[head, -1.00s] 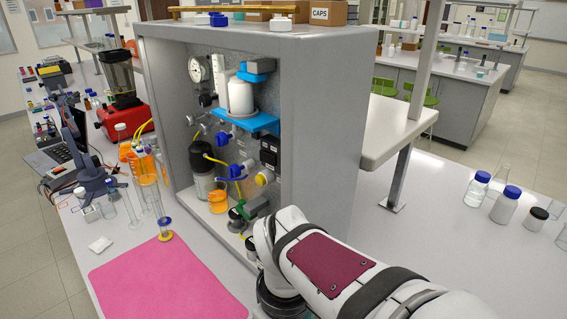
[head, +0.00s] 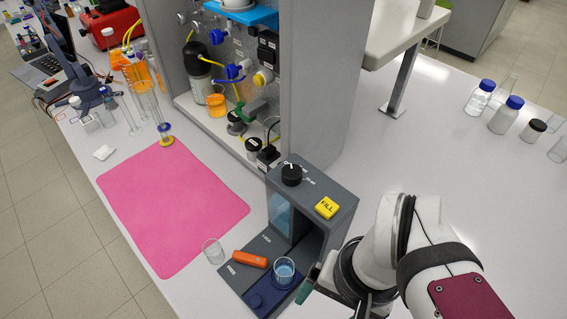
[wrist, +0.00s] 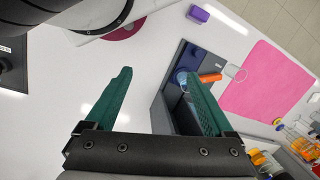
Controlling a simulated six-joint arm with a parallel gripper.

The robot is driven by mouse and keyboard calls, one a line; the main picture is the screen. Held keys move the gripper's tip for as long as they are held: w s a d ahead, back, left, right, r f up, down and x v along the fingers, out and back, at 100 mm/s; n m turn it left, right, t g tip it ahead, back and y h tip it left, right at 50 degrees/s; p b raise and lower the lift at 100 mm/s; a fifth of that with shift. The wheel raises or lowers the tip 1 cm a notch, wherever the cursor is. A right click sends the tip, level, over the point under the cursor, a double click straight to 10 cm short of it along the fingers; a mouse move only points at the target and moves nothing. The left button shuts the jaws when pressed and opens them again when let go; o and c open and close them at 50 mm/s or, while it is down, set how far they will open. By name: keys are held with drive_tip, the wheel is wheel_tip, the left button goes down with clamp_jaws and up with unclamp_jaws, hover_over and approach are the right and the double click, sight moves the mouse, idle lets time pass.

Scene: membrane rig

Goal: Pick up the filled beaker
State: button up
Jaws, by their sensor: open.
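The filled beaker (head: 284,271) is a small clear glass with blue liquid. It stands upright on the dark base of a grey dispenser (head: 313,185) with a yellow FILL button. In the wrist view the beaker (wrist: 181,76) shows partly behind the right finger. My gripper (wrist: 160,82) is open and empty, with green fingers either side of bare table and the dispenser's edge. In the head view one green fingertip (head: 306,287) shows just right of the beaker, apart from it as far as I can see; the other finger is hidden.
An orange piece (head: 250,259) lies on the dispenser base left of the beaker. An empty glass beaker (head: 213,251) stands beside the base, near a pink mat (head: 170,205). The grey cabinet (head: 325,90) rises behind.

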drive_tip(key=w+a+n+h, duration=0.1)
drive_tip(key=w+a+n, duration=0.1)
drive_tip(key=w+n, duration=0.55)
drive_tip(key=n, duration=0.6)
hover_over(284, 268)
drive_tip(key=s, duration=0.2)
wheel_tip(284, 268, down, 2)
drive_tip(key=shift+n+h, duration=0.4)
drive_tip(key=shift+n, duration=0.05)
wheel_tip(284, 268, down, 16)
drive_tip(key=shift+w+r, duration=0.1)
drive_tip(key=shift+w, duration=0.05)
clamp_jaws()
